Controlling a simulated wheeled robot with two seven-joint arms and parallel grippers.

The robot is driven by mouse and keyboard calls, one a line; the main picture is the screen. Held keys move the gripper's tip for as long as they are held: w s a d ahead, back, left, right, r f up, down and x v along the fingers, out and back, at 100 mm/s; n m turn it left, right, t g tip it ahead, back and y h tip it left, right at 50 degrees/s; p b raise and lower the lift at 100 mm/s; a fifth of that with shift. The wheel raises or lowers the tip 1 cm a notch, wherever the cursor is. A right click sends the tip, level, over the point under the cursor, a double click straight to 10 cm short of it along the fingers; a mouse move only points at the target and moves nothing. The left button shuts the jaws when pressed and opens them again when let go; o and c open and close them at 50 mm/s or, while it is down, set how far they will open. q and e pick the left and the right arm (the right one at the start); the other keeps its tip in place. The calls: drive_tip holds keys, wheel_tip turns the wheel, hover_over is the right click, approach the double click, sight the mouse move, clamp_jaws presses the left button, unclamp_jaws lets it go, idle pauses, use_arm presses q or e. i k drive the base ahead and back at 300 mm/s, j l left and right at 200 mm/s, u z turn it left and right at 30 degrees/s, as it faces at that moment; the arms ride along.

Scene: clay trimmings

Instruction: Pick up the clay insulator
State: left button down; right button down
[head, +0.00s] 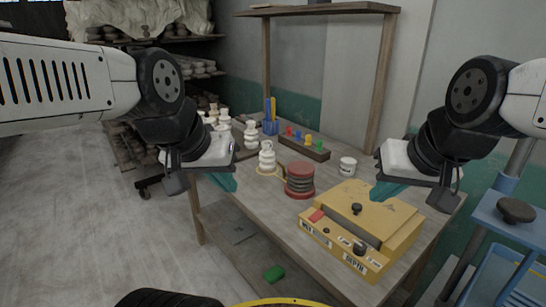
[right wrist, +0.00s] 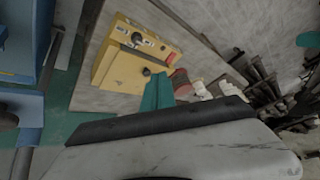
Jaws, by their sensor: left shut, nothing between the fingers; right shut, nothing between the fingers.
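A white, ribbed clay insulator (head: 267,158) stands upright on the table, at a yellow ring-like base, left of the red spool. Several similar white pieces stand behind it toward the table's left edge, one of them (head: 251,136) close by. I cannot tell which one the task means. My left gripper (head: 230,181) is shut and empty, at the table's left edge, left of the insulator and apart from it. My right gripper (head: 384,191) is shut and empty near the yellow box; its teal fingers also show in the right wrist view (right wrist: 158,93).
A yellow box with a knob (head: 372,215) fills the table's front right. A red spool with dark coils (head: 300,180), a white cup (head: 347,166), a rack of coloured pegs (head: 305,145) and a blue holder (head: 271,127) stand on the wooden table (head: 262,197).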

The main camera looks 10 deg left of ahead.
sight(267, 165)
drive_tip(key=i+j+u, duration=0.5)
drive_tip(key=i+j, duration=0.55)
